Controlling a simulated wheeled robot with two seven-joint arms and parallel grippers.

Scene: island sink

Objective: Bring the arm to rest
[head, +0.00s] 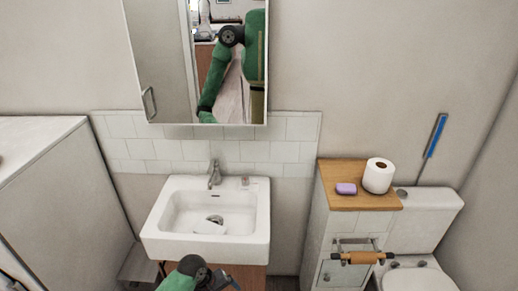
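Part of a green arm of mine (182,279) with a dark joint comes in at the bottom edge, left of the middle, in front of the sink. A grey and dark end part (221,280) reaches right from the joint and is cut off by the frame. Its fingers cannot be made out, so I cannot tell whether it is open or shut. No second gripper shows in the head view. The mirror (165,60) reflects a green arm with a dark joint.
A white sink (160,232) with a tap (214,174) holds a white item (210,227). Right of it, a wooden-topped cabinet (340,176) bears purple soap (346,189) and a paper roll (378,176). A toilet (420,280) stands at right, a white cabinet (50,200) at left.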

